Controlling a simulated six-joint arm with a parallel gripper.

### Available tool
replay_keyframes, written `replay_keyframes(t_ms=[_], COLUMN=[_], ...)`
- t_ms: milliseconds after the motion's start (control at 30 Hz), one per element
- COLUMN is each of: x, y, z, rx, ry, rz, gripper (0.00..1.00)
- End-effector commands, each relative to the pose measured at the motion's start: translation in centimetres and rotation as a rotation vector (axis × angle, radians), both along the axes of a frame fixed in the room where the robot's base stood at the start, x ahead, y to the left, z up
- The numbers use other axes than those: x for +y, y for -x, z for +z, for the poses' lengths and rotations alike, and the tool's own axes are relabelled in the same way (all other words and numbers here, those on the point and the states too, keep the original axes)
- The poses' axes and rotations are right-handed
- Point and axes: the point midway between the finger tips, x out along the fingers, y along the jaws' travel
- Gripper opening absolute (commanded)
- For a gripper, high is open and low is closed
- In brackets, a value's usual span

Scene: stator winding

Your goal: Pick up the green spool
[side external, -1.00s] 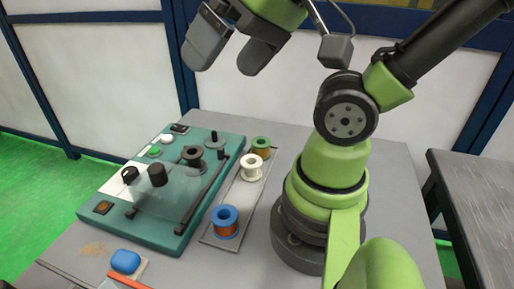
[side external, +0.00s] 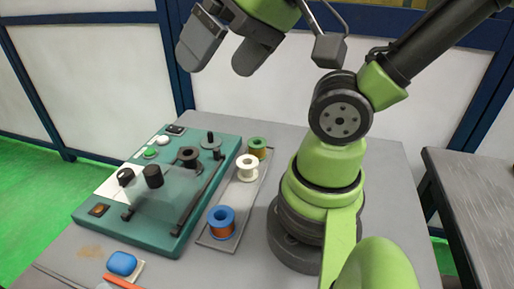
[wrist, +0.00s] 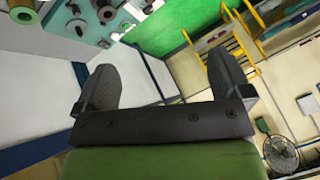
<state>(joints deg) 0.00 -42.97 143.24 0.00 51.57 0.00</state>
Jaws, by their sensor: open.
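The green spool (side external: 257,145) with copper-coloured wire stands at the far end of a narrow grey tray (side external: 219,246), right of the teal winding machine. A green-rimmed spool (wrist: 22,12) also shows at the top left corner of the wrist view. My gripper (side external: 222,60) is high above the table, up and to the left of the green spool, and well apart from it. In the wrist view its two dark fingers (wrist: 165,85) are spread with nothing between them.
On the tray, a white spool (side external: 247,168) stands in the middle and a blue spool (side external: 222,220) at the near end. The teal machine (side external: 170,225) has knobs and posts standing up. A blue block (side external: 122,263) and an orange strip (side external: 122,282) lie at the near left.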

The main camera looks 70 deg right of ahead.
Motion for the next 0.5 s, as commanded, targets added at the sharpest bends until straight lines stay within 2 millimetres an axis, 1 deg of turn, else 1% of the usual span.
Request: replay_keyframes(t_ms=[33,67,100,133,367,500], x=[0.0,0.0,0.0,0.0,0.0,-0.72], y=[0.0,0.0,0.0,0.0,-0.01,-0.82], z=[0.0,0.0,0.0,0.0,0.0,-0.34], rx=[0.0,0.0,0.0,0.0,0.0,0.021], ry=[0.0,0.0,0.0,0.0,0.0,0.046], rz=[0.0,0.0,0.0,0.0,0.0,0.012], gripper=[0.87,0.8,0.71,0.67,0.67,0.67])
